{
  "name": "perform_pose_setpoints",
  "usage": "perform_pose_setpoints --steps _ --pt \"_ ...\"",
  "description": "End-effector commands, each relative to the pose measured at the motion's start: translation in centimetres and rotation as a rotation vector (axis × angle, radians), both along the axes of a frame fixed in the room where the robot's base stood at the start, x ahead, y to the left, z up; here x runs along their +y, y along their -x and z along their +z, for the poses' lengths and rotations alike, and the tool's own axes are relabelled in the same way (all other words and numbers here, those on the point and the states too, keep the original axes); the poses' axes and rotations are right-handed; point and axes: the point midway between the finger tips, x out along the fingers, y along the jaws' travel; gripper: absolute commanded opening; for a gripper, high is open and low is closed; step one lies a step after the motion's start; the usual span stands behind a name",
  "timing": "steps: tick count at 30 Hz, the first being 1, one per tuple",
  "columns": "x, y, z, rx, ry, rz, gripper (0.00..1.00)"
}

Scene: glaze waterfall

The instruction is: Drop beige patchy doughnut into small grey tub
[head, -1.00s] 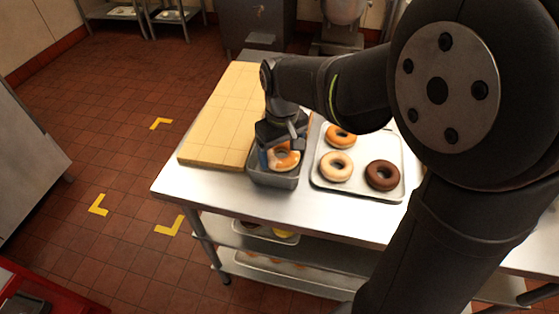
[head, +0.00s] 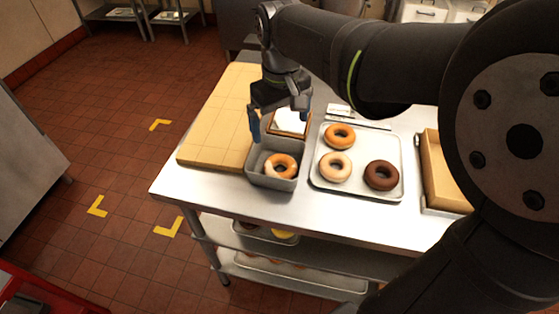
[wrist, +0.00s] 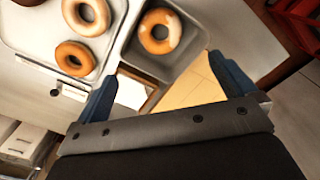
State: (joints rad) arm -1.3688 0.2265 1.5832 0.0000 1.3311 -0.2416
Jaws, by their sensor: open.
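The beige patchy doughnut (head: 280,166), orange-brown with a pale patch, lies inside the small grey tub (head: 273,184) on the steel table. In the wrist view the same doughnut (wrist: 160,31) rests in the tub (wrist: 141,58), apart from my fingers. My gripper (head: 279,124) is above and behind the tub, with its blue-tipped fingers apart. In the wrist view my gripper (wrist: 166,85) is open with nothing between its fingers.
A metal tray (head: 357,195) right of the tub holds an orange doughnut (head: 340,136), a pale doughnut (head: 335,167) and a dark brown doughnut (head: 381,175). A wooden board (head: 222,115) lies left. A cardboard-coloured box (head: 440,175) stands at the right.

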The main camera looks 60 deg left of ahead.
Motion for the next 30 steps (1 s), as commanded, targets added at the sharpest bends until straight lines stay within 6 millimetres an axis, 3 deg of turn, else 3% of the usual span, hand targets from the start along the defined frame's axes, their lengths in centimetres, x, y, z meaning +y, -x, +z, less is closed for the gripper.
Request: perform_pose_setpoints --steps 6,12,30 --pt "0.0 0.0 4.8 -0.001 -0.004 0.0 1.0" --pt "0.0 0.0 7.1 0.0 -0.001 0.0 1.0" --pt "0.0 0.0 7.6 0.0 0.001 0.0 1.0"
